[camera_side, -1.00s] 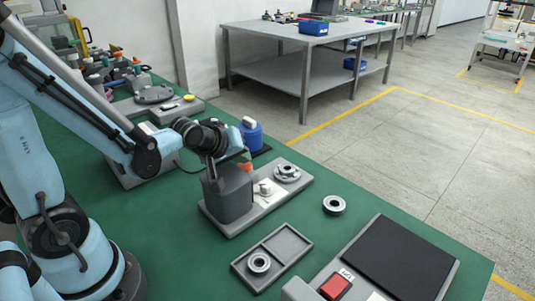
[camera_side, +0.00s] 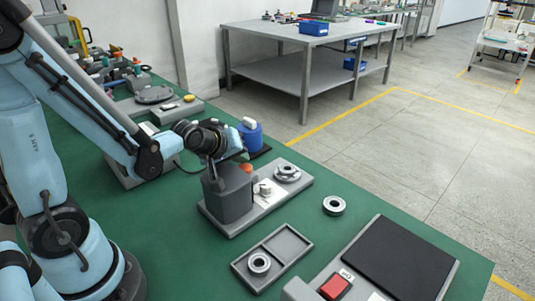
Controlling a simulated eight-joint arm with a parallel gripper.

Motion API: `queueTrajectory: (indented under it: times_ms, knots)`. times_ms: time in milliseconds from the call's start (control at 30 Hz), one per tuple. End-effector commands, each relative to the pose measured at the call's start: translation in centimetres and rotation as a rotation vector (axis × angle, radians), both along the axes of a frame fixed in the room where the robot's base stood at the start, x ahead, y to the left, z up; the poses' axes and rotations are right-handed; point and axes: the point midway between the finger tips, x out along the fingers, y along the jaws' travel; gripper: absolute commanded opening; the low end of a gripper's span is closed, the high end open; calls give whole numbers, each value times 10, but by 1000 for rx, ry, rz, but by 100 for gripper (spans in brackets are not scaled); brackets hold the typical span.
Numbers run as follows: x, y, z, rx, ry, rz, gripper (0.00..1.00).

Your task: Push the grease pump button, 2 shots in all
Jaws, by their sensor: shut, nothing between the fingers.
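A dark grey block-shaped unit (camera_side: 232,196) stands at the left end of a grey base plate. An orange-red button-like cap (camera_side: 246,168) shows just behind its top right edge; I cannot tell for sure what it belongs to. My gripper (camera_side: 214,181) points down at the top left of the block and is shut and empty. It is to the left of the orange-red cap, apart from it in the picture. Whether the fingertips touch the block cannot be told.
A blue container (camera_side: 251,136) with a white cap stands behind. Ring parts lie on the base plate (camera_side: 287,173), on the green table (camera_side: 334,205) and in a tray (camera_side: 259,263). A red button (camera_side: 335,286) and a dark pad (camera_side: 399,258) are at the front right.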

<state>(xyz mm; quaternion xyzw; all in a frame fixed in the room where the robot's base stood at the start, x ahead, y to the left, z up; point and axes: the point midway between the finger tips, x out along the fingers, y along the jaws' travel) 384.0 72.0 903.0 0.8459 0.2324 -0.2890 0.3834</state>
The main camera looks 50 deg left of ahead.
Motion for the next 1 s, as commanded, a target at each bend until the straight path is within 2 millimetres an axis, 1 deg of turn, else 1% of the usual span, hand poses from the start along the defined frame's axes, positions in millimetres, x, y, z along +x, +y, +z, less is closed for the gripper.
queueTrajectory:
  times_ms: [33, 733, 1000]
  knots:
    - [-5, -13, -12, -35, 35, -16, 0]
    - [-5, -14, -13, -32, 36, -19, 0]
    - [-8, -20, -4, -31, 36, -22, 0]
